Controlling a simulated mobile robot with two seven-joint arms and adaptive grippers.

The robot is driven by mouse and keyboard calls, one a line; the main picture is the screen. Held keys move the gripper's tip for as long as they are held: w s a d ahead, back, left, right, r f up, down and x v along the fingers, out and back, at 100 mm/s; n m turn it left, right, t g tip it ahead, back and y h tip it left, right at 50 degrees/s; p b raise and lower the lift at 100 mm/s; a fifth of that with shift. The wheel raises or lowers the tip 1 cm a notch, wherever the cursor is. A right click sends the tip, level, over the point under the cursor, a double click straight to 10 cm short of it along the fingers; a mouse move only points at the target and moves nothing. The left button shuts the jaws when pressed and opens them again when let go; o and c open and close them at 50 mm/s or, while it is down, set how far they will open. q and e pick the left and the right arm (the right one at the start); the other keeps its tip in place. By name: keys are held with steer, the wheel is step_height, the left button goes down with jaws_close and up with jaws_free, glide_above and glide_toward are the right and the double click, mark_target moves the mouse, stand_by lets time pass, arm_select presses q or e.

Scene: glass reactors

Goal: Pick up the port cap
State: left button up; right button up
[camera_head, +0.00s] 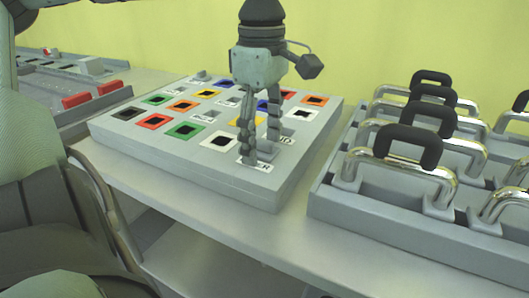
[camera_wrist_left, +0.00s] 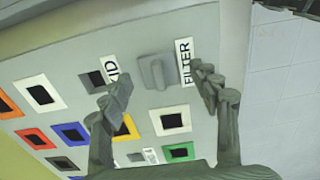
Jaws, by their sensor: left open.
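A grey square piece with a raised ridge, which looks like the port cap (camera_wrist_left: 157,72), sits on the grey panel (camera_head: 240,178) with coloured square ports. In the left wrist view it lies between two printed labels, one reading FILTER (camera_wrist_left: 184,62). My left gripper (camera_head: 261,147) points down at the panel's near right part. In the left wrist view my left gripper (camera_wrist_left: 163,80) is open, with one finger on each side of the grey piece and a gap to each. In the head view the fingers partly hide the piece. My right gripper is not in view.
A grey rack (camera_head: 330,206) with several chrome handles and black grips (camera_head: 408,145) stands to the right. Another panel with red blocks (camera_head: 76,100) is at the far left. The table's front strip (camera_head: 200,205) is bare.

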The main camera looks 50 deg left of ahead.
arm_select(q)
steer(key=c, duration=1.3)
steer(key=shift+o, duration=0.2)
steer(key=shift+r, duration=0.1)
